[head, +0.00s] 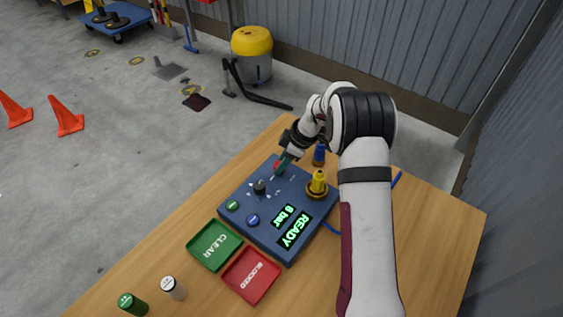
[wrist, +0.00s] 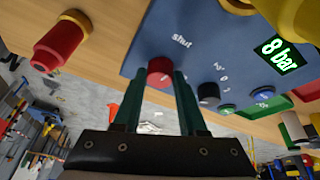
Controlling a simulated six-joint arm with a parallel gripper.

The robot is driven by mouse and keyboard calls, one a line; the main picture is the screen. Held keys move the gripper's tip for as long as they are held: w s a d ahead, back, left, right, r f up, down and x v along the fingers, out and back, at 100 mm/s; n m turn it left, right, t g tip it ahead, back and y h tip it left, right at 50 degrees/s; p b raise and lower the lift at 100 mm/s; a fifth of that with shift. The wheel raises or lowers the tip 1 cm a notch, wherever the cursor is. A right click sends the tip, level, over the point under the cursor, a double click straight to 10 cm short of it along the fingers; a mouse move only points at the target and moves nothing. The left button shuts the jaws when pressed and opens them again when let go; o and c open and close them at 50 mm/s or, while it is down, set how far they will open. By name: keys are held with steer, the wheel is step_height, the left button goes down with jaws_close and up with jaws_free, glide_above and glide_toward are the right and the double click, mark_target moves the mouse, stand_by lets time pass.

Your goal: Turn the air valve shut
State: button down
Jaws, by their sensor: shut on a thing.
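The air valve is a red knob (wrist: 160,70) on the blue panel (head: 237,197), with the word "shut" printed near it in the wrist view. In the head view only a little red of the knob (head: 280,163) shows at my fingertips. My gripper (wrist: 157,82) has one green finger on each side of the knob and is shut on it. My gripper (head: 281,166) reaches down to the panel's far edge in the head view. How far the knob is turned is hard to tell. The panel display (head: 290,226) reads "8 bar" and "READY".
A black dial (head: 260,187) sits close to the knob, with green (head: 232,205) and blue (head: 253,220) buttons nearer. A yellow fitting (head: 318,183) stands on the panel's right. A green CLEAR tray (head: 214,246) and red BLOCKED tray (head: 251,276) lie in front.

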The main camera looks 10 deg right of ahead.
steer(key=shift+d+f+n+g, duration=0.1)
steer(key=shift+n+g, duration=0.2)
steer(key=shift+n, duration=0.5)
steer(key=shift+c, duration=2.3)
jaws_free()
steer(key=v, duration=1.5)
steer(key=shift+d+r, duration=0.3)
